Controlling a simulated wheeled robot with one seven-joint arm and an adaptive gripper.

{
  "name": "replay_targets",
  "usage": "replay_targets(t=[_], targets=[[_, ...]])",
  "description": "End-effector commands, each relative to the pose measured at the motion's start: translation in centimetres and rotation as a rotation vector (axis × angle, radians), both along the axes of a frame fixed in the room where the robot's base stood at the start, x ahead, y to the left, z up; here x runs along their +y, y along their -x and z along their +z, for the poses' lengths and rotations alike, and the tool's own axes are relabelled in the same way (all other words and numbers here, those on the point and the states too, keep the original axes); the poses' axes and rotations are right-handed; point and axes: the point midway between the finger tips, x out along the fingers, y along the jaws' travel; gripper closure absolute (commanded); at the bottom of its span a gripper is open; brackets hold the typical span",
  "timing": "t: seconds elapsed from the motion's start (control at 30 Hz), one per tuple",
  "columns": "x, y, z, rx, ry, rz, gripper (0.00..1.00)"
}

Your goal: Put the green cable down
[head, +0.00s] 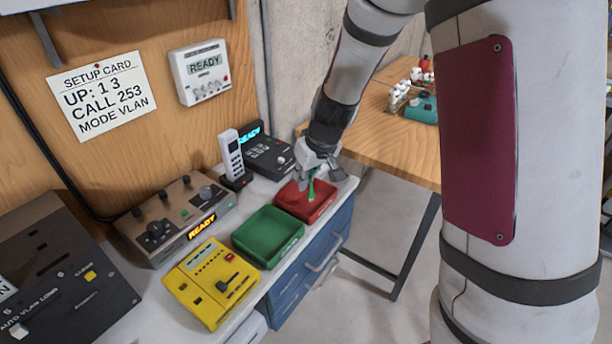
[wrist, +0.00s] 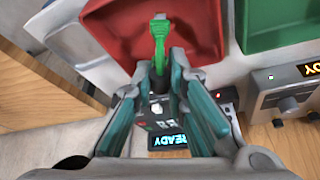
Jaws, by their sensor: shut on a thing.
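The green cable (wrist: 160,45) is between the fingertips of my gripper (wrist: 160,82), which is shut on it. In the head view the green cable (head: 311,190) hangs below my gripper (head: 318,178), over the red tray (head: 290,205). In the wrist view its far end shows against the inside of the red tray (wrist: 110,40). I cannot tell whether the cable touches the tray floor. The green tray (head: 268,252) beside it looks empty.
A black device with a lit display (head: 265,150) and a handset (head: 231,155) stand behind the trays. A yellow device (head: 210,280) and a brown console (head: 175,215) are to the left. A wooden table (head: 390,140) stands at the right.

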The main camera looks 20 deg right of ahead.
Motion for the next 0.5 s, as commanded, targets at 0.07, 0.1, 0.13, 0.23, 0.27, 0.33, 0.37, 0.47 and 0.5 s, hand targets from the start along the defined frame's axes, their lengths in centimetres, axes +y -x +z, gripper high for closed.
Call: replay_targets(t=[0.07, 0.1, 0.13, 0.23, 0.27, 0.33, 0.37, 0.47, 0.5], targets=[[0.01, 0.00, -0.22, -0.001, 0.000, 0.001, 1.00], [0.03, 0.00, -0.21, -0.001, 0.000, 0.001, 1.00], [0.03, 0.00, -0.19, -0.001, 0.000, 0.001, 1.00], [0.04, 0.01, -0.18, -0.001, 0.000, 0.001, 1.00], [0.04, 0.01, -0.20, -0.001, 0.000, 0.001, 1.00], [0.04, -0.02, -0.32, -0.001, 0.000, 0.001, 1.00], [0.04, -0.02, -0.41, -0.001, 0.000, 0.001, 1.00], [0.04, -0.02, -0.67, 0.000, -0.001, 0.001, 1.00], [0.05, -0.02, -0.76, 0.000, -0.001, 0.001, 1.00]])
